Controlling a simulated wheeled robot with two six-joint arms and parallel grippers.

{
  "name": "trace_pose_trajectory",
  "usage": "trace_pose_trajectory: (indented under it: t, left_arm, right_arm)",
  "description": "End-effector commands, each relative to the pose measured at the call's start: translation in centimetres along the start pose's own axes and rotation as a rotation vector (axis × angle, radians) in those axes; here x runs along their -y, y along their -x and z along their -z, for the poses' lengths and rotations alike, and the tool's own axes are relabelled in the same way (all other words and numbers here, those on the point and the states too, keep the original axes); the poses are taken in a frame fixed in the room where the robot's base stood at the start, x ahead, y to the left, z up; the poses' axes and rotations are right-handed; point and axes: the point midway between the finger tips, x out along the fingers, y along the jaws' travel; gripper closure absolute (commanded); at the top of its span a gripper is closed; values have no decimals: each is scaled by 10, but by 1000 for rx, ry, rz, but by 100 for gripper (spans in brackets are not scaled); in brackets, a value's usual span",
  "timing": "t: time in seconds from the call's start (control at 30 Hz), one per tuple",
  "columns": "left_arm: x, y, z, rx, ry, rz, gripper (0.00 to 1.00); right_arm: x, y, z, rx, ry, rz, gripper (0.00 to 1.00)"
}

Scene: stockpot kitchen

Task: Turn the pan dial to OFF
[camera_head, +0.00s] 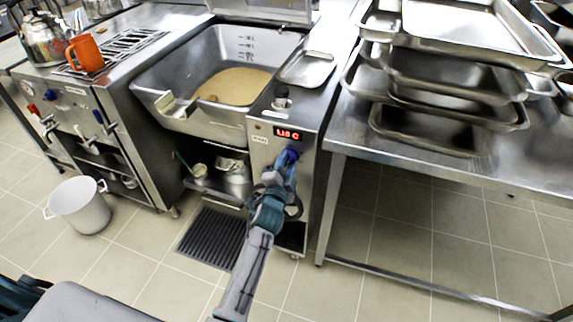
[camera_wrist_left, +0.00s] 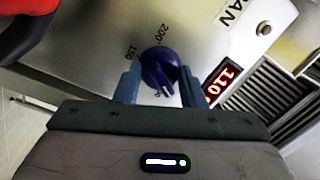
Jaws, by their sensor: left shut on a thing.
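The pan dial (camera_wrist_left: 160,68) is a round dark blue knob on a steel control panel, with "150" and "200" printed around it in the left wrist view. My left gripper (camera_wrist_left: 157,85) has one finger on each side of the dial and is shut on it. In the head view the dial (camera_head: 292,152) shows just beyond my left gripper (camera_head: 282,168), below a red display (camera_head: 288,134). The display (camera_wrist_left: 221,83) reads 110 in the left wrist view. Part of the dial's scale is hidden by the gripper. My right gripper is not in view.
The tilting pan (camera_head: 165,100) holds a tan liquid, left of the panel. A steel table (camera_head: 450,172) with stacked trays stands at the right. A white bucket (camera_head: 80,207) stands on the floor at the left. A dark floor grate (camera_head: 212,238) lies in front of the pan.

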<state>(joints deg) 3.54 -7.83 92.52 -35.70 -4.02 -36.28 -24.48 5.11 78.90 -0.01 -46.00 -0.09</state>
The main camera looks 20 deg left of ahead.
Motion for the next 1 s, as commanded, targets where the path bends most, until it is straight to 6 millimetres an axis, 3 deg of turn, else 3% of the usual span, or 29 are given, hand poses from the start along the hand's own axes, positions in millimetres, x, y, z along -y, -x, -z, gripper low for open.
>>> trace_pose_trajectory:
  t: [0.5,1.0]
  left_arm:
    - [-2,1,0,32,412,-22,86]
    - [-2,1,0,41,545,-28,86]
  right_arm:
    - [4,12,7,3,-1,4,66]
    - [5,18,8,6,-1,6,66]
